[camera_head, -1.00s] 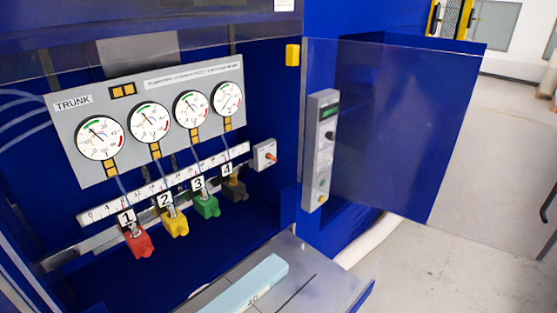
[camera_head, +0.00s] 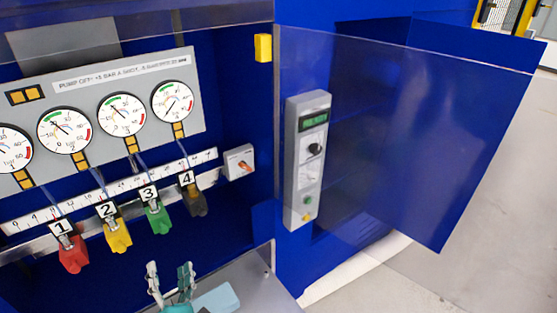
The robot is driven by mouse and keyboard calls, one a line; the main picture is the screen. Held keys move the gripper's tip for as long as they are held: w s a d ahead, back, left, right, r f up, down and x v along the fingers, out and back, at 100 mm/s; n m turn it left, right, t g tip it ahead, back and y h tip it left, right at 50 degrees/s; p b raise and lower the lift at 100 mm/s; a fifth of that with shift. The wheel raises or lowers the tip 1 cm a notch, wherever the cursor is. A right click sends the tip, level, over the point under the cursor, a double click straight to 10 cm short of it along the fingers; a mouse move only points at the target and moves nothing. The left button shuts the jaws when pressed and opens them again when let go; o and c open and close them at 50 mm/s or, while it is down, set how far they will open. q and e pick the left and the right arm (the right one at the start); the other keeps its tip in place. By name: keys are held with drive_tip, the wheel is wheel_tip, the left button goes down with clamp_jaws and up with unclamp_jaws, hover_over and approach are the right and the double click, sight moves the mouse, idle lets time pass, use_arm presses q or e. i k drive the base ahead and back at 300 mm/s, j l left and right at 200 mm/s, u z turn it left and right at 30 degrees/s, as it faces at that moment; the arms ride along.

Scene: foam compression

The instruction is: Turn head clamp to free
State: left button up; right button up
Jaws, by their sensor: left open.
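A small light-grey box with an orange-red lever (camera_head: 243,165) is on the cabinet's back wall at the right end of the scale rail; it may be the head clamp, but its lettering is too small to read. The lever slants down to the right. Red head 1 (camera_head: 73,254), yellow head 2 (camera_head: 118,237), green head 3 (camera_head: 158,219) and dark head 4 (camera_head: 196,203) hang along the rail. My left gripper (camera_head: 170,271) is open and empty, fingers up, at the bottom of the view, below and left of the lever box. My right gripper is not visible.
A gauge panel (camera_head: 97,90) is above the rail. A control box (camera_head: 308,160) with a black knob is on the right, behind or beside the clear open door (camera_head: 420,150).

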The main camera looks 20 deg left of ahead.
sight(243, 165)
drive_tip(key=i+l, duration=0.65)
drive_tip(key=l, duration=0.15)
